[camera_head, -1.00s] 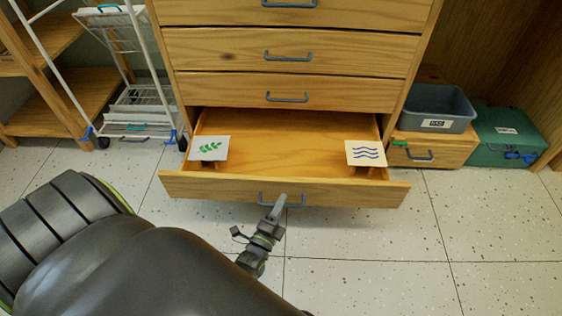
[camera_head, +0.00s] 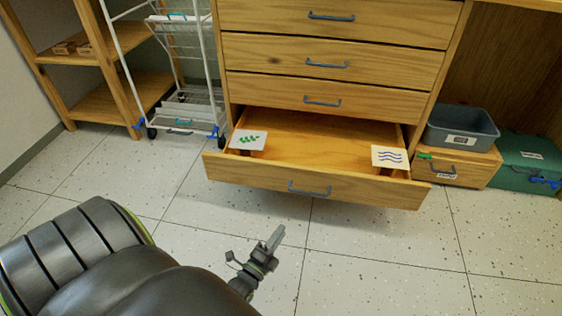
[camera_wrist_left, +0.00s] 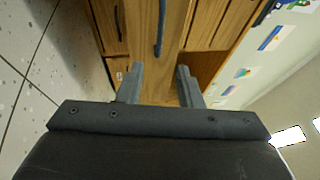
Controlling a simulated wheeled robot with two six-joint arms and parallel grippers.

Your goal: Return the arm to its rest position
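My left gripper (camera_head: 275,238) is in front of the open bottom drawer, clear of its handle (camera_head: 309,189). In the left wrist view the two fingers of my left gripper (camera_wrist_left: 158,85) stand apart with nothing between them. The wooden drawer (camera_head: 260,176) is pulled out of the cabinet (camera_head: 335,51). It holds a card with a green leaf print (camera_head: 248,140) at its left and a card with blue waves (camera_head: 390,157) at its right, each raised on a dark support. My right gripper is not in view.
A white wire rack on wheels (camera_head: 180,112) and a wooden shelf (camera_head: 95,100) stand at the left. A grey bin (camera_head: 460,128) sits on a small wooden box (camera_head: 458,168), beside a green box (camera_head: 530,165). The speckled floor (camera_head: 400,255) before the drawer is clear.

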